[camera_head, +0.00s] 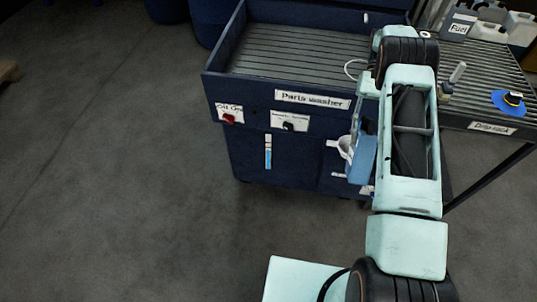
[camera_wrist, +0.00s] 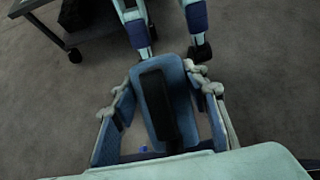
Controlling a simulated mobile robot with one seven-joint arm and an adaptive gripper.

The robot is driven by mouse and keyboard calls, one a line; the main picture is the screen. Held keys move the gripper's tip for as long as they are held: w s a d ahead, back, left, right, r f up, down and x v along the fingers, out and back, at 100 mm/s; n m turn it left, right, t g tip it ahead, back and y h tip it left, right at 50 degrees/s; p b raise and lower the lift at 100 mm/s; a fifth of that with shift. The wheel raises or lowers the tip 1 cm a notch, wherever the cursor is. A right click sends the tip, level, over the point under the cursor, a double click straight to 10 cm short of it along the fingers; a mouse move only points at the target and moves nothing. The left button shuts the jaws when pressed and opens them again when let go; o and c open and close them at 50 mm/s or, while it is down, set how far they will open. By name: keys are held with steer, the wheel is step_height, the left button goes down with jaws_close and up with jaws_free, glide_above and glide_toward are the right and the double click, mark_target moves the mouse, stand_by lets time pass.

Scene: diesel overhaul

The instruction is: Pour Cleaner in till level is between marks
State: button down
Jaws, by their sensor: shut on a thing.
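The parts washer (camera_head: 290,98) is a dark blue cabinet with a ribbed basin on top, in the head view. A narrow upright level gauge (camera_head: 268,151) is on its front; its lower part looks blue and its upper part pale. Its marks are too small to read. My gripper (camera_wrist: 166,92) is shut on a blue container with a dark handle (camera_wrist: 155,80), seen between the fingers in the wrist view. In the head view the blue container (camera_head: 362,160) is partly hidden by my arm, in front of the washer's right side. I cannot read a Cleaner label.
A red Off/On switch (camera_head: 229,119) and a dark knob (camera_head: 288,126) are on the washer's front. A slatted drip rack (camera_head: 480,70) stands at right, with a fuel container (camera_head: 459,27), a small bottle (camera_head: 455,76) and a blue disc (camera_head: 510,103). The floor at left is clear.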

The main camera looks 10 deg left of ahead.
steer(key=shift+w+p, duration=0.1)
steer(key=shift+p, duration=0.35)
stand_by(0.3)
steer(key=shift+g, duration=0.3)
stand_by(0.4)
steer(key=shift+w+f, duration=0.1)
steer(key=shift+w, duration=0.05)
